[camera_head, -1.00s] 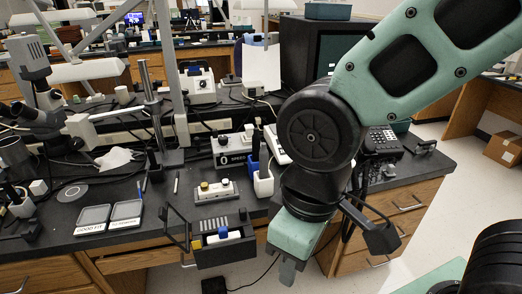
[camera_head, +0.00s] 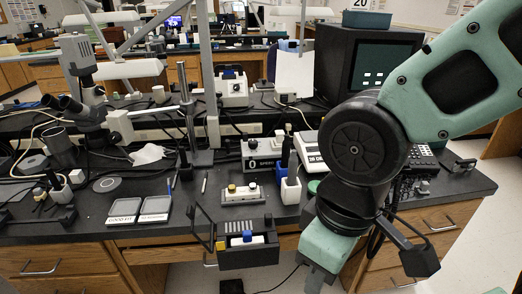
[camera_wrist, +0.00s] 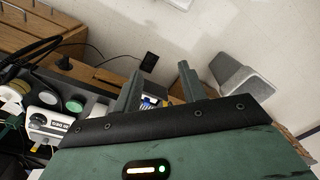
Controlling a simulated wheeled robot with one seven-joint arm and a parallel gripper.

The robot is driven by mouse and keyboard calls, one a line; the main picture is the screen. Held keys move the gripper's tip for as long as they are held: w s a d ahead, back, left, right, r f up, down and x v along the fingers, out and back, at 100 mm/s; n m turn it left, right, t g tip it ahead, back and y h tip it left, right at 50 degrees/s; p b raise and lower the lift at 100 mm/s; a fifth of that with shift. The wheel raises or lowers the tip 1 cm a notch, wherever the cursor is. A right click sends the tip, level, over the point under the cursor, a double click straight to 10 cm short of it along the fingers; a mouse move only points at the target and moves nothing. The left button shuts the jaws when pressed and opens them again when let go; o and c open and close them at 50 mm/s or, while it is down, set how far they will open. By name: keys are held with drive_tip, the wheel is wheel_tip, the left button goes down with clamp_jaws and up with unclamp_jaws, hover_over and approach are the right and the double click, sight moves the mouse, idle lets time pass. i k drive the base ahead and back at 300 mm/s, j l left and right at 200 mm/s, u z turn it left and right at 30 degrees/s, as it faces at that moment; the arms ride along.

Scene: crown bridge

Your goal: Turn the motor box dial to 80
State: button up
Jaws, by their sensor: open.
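A box marked "SPEED" (camera_head: 263,153) with a dark round dial on its left stands on the black bench in the head view; I take it as the motor box. The dial's setting is too small to read. A pale box with a dark knob (camera_wrist: 46,124), probably the same one, shows at the left of the wrist view. My gripper (camera_wrist: 160,90) is open and empty, with its two fingers apart. In the head view its teal body (camera_head: 325,246) hangs in front of the bench edge, to the right of and nearer than the box, touching nothing visible.
A black bin (camera_head: 248,258) with a blue-topped item juts from the bench front. A small box with yellow and white knobs (camera_head: 242,194), a white holder (camera_head: 291,190) and a scale (camera_head: 312,158) stand near the motor box. Two flat trays (camera_head: 124,208) lie left.

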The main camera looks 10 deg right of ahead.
sight(253, 145)
drive_tip(key=i+j+u, duration=0.1)
drive_tip(key=i+j, duration=0.15)
drive_tip(key=i, duration=0.25)
drive_tip(key=i+j+u, duration=0.15)
drive_tip(key=i, duration=0.35)
